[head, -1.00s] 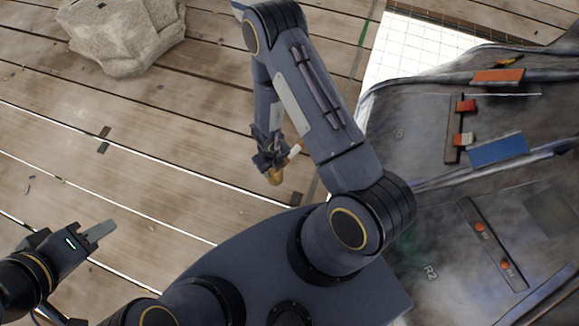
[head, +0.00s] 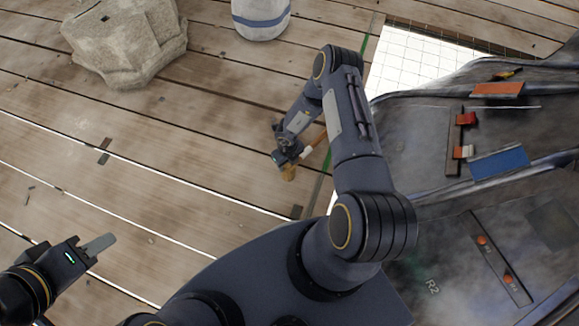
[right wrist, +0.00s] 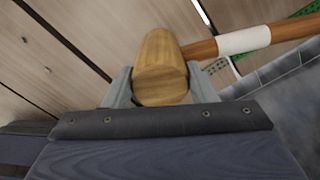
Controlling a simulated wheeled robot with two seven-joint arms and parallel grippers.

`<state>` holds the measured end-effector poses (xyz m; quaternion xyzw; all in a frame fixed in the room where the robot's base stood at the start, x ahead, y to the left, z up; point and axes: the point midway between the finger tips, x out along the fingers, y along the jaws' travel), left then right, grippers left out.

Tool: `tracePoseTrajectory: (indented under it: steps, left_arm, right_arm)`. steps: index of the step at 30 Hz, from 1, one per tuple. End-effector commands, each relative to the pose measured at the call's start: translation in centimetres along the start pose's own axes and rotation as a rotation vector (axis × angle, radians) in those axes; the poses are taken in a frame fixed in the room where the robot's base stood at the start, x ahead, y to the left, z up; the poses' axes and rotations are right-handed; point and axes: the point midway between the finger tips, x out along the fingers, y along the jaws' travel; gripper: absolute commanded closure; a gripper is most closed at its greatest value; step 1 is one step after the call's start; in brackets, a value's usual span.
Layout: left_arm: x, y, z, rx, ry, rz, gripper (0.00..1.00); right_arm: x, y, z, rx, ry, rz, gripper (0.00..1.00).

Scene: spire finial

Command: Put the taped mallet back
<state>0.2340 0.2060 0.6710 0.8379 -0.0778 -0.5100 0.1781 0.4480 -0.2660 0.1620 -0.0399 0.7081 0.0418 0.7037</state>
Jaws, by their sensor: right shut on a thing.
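The taped mallet is in my right gripper (head: 288,161), which is shut on its wooden head. In the right wrist view the rounded head (right wrist: 160,65) sits between the fingers. Its brown handle with a white tape band (right wrist: 243,40) runs off to the right. In the head view the mallet's head (head: 289,174) and handle show small, held out over the plank floor. My left gripper (head: 98,246) is at the lower left, away from everything; its fingers overlap, so I cannot tell whether they are apart.
At right, a dark grey draped surface (head: 400,125) carries a narrow rack (head: 454,140) with a red piece and a white-and-orange piece, a blue pad (head: 498,163) and an orange pad (head: 497,89). A white gridded panel (head: 410,60), a stone block (head: 125,40) and a blue-banded pale container (head: 262,18) lie beyond.

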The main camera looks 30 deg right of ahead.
Motion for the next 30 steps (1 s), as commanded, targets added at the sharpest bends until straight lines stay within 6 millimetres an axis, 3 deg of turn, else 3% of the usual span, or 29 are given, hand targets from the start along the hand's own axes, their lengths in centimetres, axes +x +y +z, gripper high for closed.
tracePoseTrajectory:
  steps: [8,15,26,27,30]
  left_arm:
    - [0.8,-0.4,0.4,0.000,0.000,0.000,0.64]
    - [2.0,-0.9,1.0,0.000,0.000,0.000,0.64]
    - [2.1,-1.0,1.1,0.000,0.000,0.000,0.64]
    - [2.2,-1.0,1.1,0.000,0.000,0.000,0.64]
    - [2.1,-1.0,1.1,0.000,0.000,0.000,0.64]
  right_arm:
    - [1.7,-1.1,0.8,-0.001,-0.001,0.000,1.00]
    - [4.9,-1.4,1.0,-0.004,-0.001,-0.001,1.00]
    - [5.2,-1.5,1.0,-0.004,-0.002,-0.002,1.00]
    - [5.3,-1.4,0.9,-0.004,-0.001,-0.002,0.47]
    - [5.2,-1.4,0.9,-0.004,-0.001,-0.002,0.34]
